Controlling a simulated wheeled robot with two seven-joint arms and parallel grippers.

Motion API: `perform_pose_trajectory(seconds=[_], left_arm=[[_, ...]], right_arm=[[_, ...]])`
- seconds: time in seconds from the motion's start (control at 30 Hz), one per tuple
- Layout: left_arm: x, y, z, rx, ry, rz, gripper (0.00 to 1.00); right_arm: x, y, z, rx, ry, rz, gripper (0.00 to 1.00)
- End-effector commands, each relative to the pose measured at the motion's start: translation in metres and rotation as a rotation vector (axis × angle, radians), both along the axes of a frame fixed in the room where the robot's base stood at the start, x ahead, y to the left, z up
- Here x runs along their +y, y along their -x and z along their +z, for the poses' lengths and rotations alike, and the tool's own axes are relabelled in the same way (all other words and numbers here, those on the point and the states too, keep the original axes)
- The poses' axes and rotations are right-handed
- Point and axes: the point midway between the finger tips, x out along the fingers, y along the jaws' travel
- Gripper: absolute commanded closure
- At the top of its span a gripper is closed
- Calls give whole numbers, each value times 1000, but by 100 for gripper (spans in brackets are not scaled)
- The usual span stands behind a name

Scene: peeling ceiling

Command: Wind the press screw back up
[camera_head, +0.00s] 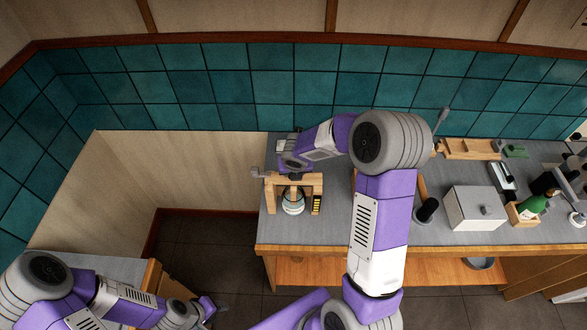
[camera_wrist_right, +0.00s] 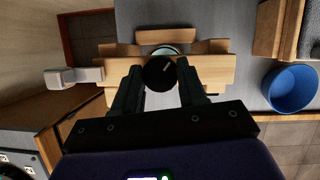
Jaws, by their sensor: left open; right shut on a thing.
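The wooden press (camera_head: 314,185) stands near the left end of the grey counter, with a pale round vessel (camera_head: 293,203) in its frame. My right gripper (camera_head: 291,163) is above the press. In the right wrist view the press beam (camera_wrist_right: 218,72) lies across the picture, and a round black knob (camera_wrist_right: 158,74) with a light mark sits over its middle. My right gripper (camera_wrist_right: 161,80) is shut on this knob, one finger on each side. The screw shaft below is hidden. My left gripper (camera_head: 212,308) is open and empty at the lower left, away from the press.
A pale grey piece (camera_wrist_right: 62,78) sticks out left of the press. A blue bowl (camera_wrist_right: 290,88) is to its right. My right arm hides the counter's middle.

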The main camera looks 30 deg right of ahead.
Motion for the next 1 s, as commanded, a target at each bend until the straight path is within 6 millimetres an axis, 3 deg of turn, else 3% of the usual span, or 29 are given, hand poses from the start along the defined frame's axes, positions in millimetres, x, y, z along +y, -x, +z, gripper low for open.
perform_pose_trajectory(seconds=[0.5, 1.0], left_arm=[[0, 0, 0, 0, 0, 0, 57], [0, 0, 0, 0, 0, 0, 57]], right_arm=[[-3, 2, -1, 0, -6, 446, 89], [-3, 1, -1, 2, -2, 658, 89]])
